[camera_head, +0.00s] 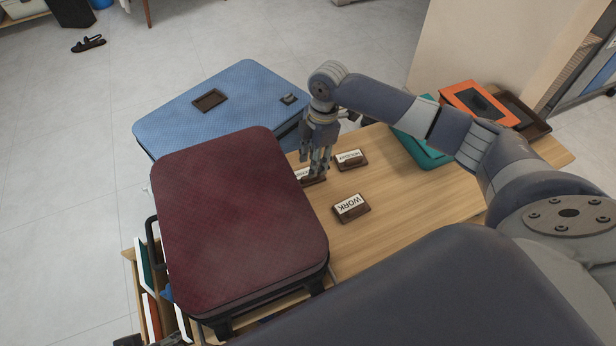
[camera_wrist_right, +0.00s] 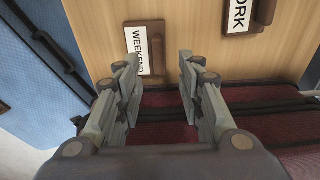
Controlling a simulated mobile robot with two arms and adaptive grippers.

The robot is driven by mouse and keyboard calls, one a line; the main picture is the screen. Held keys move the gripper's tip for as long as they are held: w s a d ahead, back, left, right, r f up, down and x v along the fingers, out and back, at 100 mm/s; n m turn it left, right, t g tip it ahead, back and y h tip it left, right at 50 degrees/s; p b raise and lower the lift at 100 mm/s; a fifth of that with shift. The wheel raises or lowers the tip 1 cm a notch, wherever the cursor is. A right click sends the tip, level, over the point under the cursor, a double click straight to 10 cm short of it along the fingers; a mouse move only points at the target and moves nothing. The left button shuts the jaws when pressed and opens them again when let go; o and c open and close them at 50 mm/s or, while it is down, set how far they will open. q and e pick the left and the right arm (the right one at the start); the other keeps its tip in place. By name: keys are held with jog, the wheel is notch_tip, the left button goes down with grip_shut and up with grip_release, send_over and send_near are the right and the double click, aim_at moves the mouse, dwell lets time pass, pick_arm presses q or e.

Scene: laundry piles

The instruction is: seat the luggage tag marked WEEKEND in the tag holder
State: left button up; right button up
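The WEEKEND tag (camera_wrist_right: 137,48) is white with a brown backing and lies flat on the wooden table in the right wrist view. In the head view it seems to be the tag (camera_head: 313,180) beside the maroon suitcase, partly hidden by my right gripper (camera_head: 314,166). In the wrist view my right gripper (camera_wrist_right: 159,62) is open, with nothing between its fingers; the tag lies just beyond the left fingertip. A dark rectangular frame, apparently the tag holder (camera_head: 210,100), sits on top of the blue suitcase (camera_head: 180,125). My left gripper is not in view.
The maroon suitcase (camera_head: 235,215) stands close beside the tags. The WORK tag (camera_head: 351,207) and another tag (camera_head: 350,159) with unreadable text lie on the table (camera_head: 415,200). A teal item (camera_head: 418,148), an orange item (camera_head: 478,103) and a dark tray (camera_head: 535,128) are towards the right.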

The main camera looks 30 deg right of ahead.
aim_at(302, 175)
jog(key=shift+f, duration=0.75)
notch_tip(302, 175, down, 3)
jog(key=shift+w+a+r+b, duration=0.1)
jog(key=shift+a+b, duration=0.05)
jog(key=shift+b, duration=0.75)
jog(key=shift+a+f, duration=0.1)
jog(key=shift+f, duration=0.65)
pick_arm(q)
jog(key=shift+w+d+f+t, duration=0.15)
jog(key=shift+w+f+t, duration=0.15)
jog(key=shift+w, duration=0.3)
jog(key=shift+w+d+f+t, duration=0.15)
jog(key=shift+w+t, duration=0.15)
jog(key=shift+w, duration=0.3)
pick_arm(e)
grip_shut()
